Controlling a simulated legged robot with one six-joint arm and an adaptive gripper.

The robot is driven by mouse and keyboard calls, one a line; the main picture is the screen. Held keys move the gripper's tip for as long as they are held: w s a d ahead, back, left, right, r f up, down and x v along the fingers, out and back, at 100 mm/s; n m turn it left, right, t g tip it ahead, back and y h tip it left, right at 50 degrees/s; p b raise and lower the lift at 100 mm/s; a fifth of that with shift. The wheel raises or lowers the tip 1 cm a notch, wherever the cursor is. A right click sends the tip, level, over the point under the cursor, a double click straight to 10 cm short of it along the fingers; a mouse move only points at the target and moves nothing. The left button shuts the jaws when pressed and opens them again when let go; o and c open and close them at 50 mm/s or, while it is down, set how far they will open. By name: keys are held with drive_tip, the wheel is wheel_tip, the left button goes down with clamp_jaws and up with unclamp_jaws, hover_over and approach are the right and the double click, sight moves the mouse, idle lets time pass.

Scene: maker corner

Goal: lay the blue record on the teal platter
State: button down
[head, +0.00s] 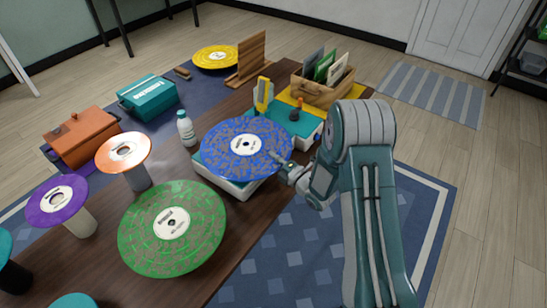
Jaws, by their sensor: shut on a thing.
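The blue record (228,133), speckled with brown and with a white centre label, is tilted slightly in the picture's middle. My gripper (289,166) is at its right edge and shut on it. The record is over a white box with a teal top edge (228,187) on the wooden table. The record hides most of this box's top, so I cannot make out the teal platter. I cannot tell whether the record touches anything below it.
A green record (190,215), an orange record (112,147) and a purple record (45,210) stand nearby. A white bottle (186,130) stands close left of the blue record. A yellow upright part (263,93) and a wooden crate (322,88) are behind it.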

drive_tip(key=shift+f, duration=0.45)
drive_tip(key=c, duration=1.1)
unclamp_jaws()
drive_tip(key=shift+o, duration=0.2)
drive_tip(key=v, duration=1.1)
